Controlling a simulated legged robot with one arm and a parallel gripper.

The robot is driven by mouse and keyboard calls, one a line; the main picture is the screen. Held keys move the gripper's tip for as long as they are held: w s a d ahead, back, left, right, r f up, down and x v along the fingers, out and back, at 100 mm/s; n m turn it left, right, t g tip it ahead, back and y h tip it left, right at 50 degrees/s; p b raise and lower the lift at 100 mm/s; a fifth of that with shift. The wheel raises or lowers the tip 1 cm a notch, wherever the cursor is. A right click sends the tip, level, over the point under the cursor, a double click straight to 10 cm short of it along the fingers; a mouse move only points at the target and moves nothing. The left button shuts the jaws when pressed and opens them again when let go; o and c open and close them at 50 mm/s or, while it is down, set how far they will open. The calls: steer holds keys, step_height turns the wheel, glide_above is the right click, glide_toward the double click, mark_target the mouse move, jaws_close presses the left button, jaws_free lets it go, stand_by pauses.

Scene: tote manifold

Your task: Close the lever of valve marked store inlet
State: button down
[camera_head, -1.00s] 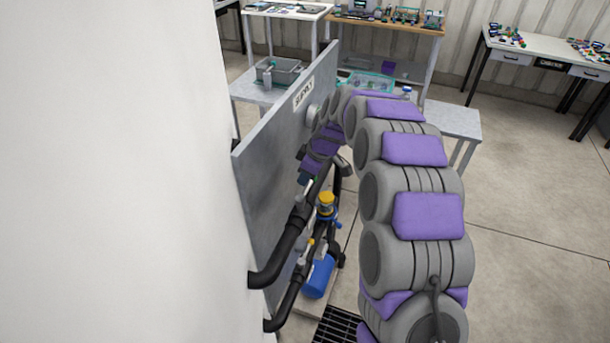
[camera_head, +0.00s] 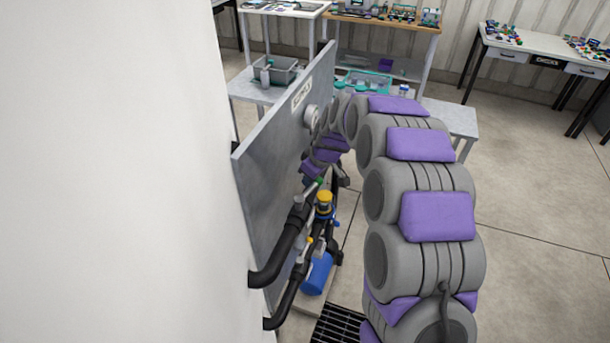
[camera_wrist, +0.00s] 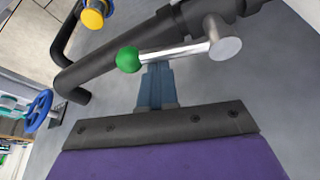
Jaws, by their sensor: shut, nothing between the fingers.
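A valve lever (camera_wrist: 175,52) with a bright metal bar and a green ball end (camera_wrist: 127,60) shows in the wrist view. Its round pivot end is at the right, beside a black pipe (camera_wrist: 120,62). In the head view the green ball (camera_head: 320,182) shows just beyond the black pipework on the grey panel. My gripper (camera_wrist: 157,70) is shut and empty; its blue-grey fingertips meet the bar in the picture near the ball end. I cannot tell whether they touch it. No store inlet label is readable. In the head view my arm hides much of the gripper.
The grey panel (camera_head: 265,150) carries a sign and a round gauge (camera_head: 312,116). A yellow-topped fitting (camera_head: 324,198) and a blue cylinder (camera_head: 317,274) stand close to the pipes. A blue handwheel (camera_wrist: 38,110) is left in the wrist view. Open floor lies right of my arm.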

steer(key=m+p, duration=0.1)
steer(key=s+d+m+p, duration=0.1)
steer(key=m, duration=0.1)
steer(key=d+m+t+h, duration=0.1)
steer(key=shift+s+r+m+p, duration=0.25)
steer(key=shift+s+m+p, duration=0.05)
steer(key=shift+s+p, duration=0.1)
steer(key=shift+s+d+f+m+h+p, duration=0.15)
steer(key=shift+s+m+h+p, duration=0.35)
steer(key=shift+s+m, duration=0.55)
steer(key=shift+s+d+m+h+p, duration=0.35)
steer(key=shift+s+m+p, duration=0.3)
steer(key=shift+m, duration=0.7)
steer(key=shift+s+d+f+m+h+p, duration=0.15)
steer(key=shift+s+m+h+p, duration=0.3)
steer(key=shift+s+m, duration=0.65)
steer(key=shift+w, duration=0.1)
